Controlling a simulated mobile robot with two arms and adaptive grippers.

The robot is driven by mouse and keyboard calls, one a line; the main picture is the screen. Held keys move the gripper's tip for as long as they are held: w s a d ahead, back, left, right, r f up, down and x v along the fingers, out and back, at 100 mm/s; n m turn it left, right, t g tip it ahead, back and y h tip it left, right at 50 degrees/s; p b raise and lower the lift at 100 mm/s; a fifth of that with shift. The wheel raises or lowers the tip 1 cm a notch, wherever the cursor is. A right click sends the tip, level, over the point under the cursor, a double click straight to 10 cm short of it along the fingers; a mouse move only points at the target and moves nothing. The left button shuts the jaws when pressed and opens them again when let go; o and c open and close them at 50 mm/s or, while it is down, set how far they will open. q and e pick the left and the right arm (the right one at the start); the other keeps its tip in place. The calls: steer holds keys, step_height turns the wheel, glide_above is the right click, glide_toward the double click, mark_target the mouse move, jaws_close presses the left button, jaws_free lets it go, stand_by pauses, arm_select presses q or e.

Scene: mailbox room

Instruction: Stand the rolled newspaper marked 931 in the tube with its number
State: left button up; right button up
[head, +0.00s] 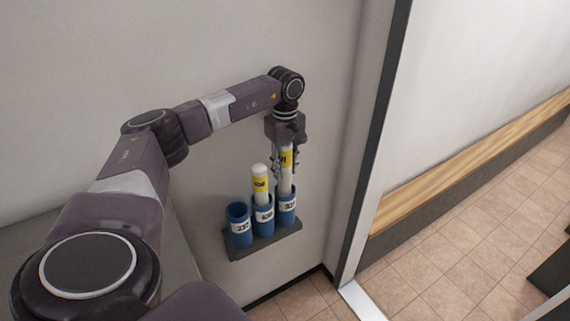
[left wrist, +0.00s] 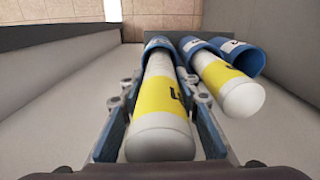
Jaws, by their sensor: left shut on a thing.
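My left gripper (head: 285,163) is shut on a white rolled newspaper with a yellow band (head: 286,184). In the left wrist view this newspaper (left wrist: 160,132) lies between the two fingers. It stands upright, its lower end inside the right blue tube (head: 287,214), whose rim also shows in the left wrist view (left wrist: 159,42). The number on its band is partly covered and I cannot read it surely. The white labels on the tubes are too small to read surely. How deep the newspaper sits is hidden by the tube. My right gripper is not in view.
A second banded newspaper (head: 260,183) stands in the middle blue tube (head: 263,226), close beside the held one. The left blue tube (head: 240,233) is empty. A dark rack (head: 267,246) on the wall carries the tubes. A dark-edged wall corner (head: 370,150) stands to the right.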

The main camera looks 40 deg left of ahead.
arm_select(q)
steer(key=o, duration=1.3)
step_height(320, 180, up, 12)
steer(key=shift+r, duration=0.1)
stand_by(0.3)
